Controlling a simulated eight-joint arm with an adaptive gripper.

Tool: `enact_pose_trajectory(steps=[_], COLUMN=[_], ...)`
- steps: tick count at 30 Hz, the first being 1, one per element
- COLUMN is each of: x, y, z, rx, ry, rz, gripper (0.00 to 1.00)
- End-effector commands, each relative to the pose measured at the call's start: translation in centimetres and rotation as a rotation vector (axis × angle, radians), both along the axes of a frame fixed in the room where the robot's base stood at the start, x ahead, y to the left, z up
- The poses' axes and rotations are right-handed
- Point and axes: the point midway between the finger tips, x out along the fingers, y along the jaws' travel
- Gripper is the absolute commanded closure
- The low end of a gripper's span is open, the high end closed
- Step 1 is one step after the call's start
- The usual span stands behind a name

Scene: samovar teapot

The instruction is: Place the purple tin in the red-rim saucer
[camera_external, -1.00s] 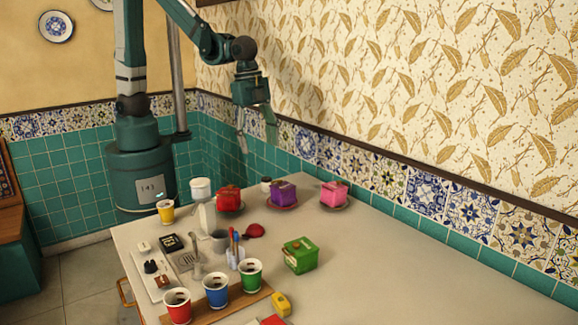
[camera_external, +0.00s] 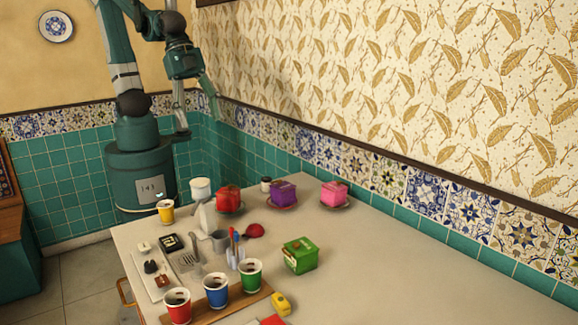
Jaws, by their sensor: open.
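The purple tin (camera_external: 282,191) stands upright on a saucer with a reddish rim (camera_external: 283,206), near the wall side of the table. It appears to rest within the saucer; most of the saucer's inside is hidden under it. My gripper (camera_external: 198,124) is open and empty, high up at the left near the wall tiles, well apart from the tin.
A red tin (camera_external: 229,198) and a pink tin (camera_external: 334,193) stand on saucers either side. A green tin (camera_external: 299,254) stands mid-table. Cups, including a blue one (camera_external: 216,290), and small utensils crowd the left. The table's right side is clear.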

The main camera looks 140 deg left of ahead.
Motion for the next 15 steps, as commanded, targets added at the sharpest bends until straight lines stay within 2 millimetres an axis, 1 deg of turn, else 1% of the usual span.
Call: enact_pose_trajectory(steps=[1, 3, 15], x=[-0.6, -1.3, -5.2], y=[-0.9, -1.9, -7.2], z=[0.3, 0.6, 2.0], rx=[-0.002, -0.006, -0.039], ry=[-0.014, -0.032, -0.141], rz=[-0.004, -0.006, -0.017], gripper=[0.42, 0.42, 0.42])
